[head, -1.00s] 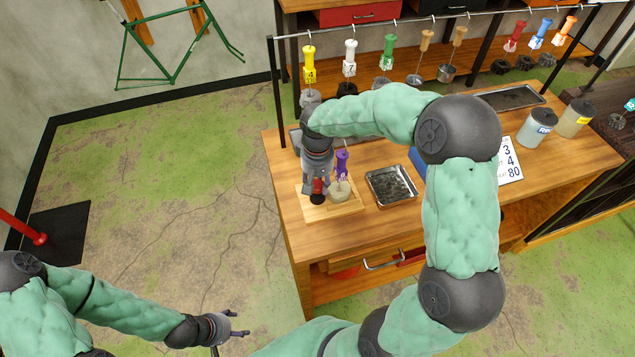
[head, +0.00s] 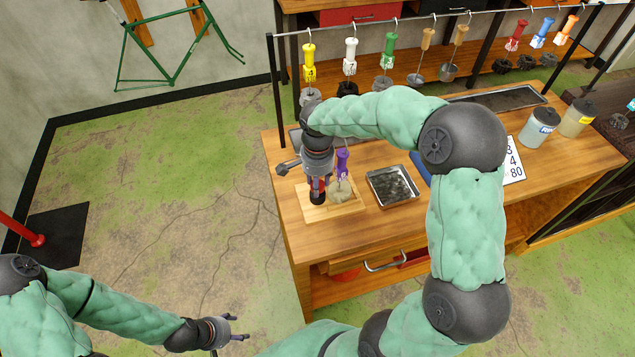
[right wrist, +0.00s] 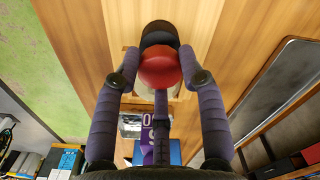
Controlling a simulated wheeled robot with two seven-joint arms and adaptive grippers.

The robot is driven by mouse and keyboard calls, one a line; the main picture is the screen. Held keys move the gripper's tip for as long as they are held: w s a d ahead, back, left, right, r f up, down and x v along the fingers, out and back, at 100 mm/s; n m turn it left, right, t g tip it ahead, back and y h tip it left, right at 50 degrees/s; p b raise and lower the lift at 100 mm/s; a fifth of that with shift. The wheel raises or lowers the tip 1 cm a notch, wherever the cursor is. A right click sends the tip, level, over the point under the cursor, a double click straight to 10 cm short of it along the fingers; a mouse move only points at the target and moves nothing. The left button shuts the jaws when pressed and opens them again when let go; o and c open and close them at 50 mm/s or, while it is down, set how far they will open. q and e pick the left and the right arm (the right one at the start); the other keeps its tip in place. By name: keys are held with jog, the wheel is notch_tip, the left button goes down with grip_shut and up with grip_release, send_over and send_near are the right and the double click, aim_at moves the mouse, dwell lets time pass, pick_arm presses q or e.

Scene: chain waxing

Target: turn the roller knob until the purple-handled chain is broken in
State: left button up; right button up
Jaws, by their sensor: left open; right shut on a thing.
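The purple-handled chain (head: 342,163) stands upright at a wooden roller board (head: 318,213) on the bench's left end, its pale coiled lower part (head: 340,191) resting there. Its purple handle (right wrist: 150,141) also shows in the right wrist view, partly hidden. The roller knob has a red ball (right wrist: 160,68) with a black part behind it. My right gripper (head: 317,190) points down at the knob; in the right wrist view its two fingers (right wrist: 159,78) close on the knob from both sides. My left gripper (head: 240,329) is open and empty, low over the floor, away from the bench.
A metal tray (head: 392,186) sits right of the board. A rail (head: 430,17) above the bench carries several chains with coloured handles. A drawer handle (head: 385,262) juts from the front.

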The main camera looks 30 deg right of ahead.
jog(key=m+b, duration=0.1)
jog(key=m, duration=0.5)
jog(key=shift+m, duration=0.3)
dwell(0.4)
jog(key=o, duration=0.9)
notch_tip(320, 180, up, 12)
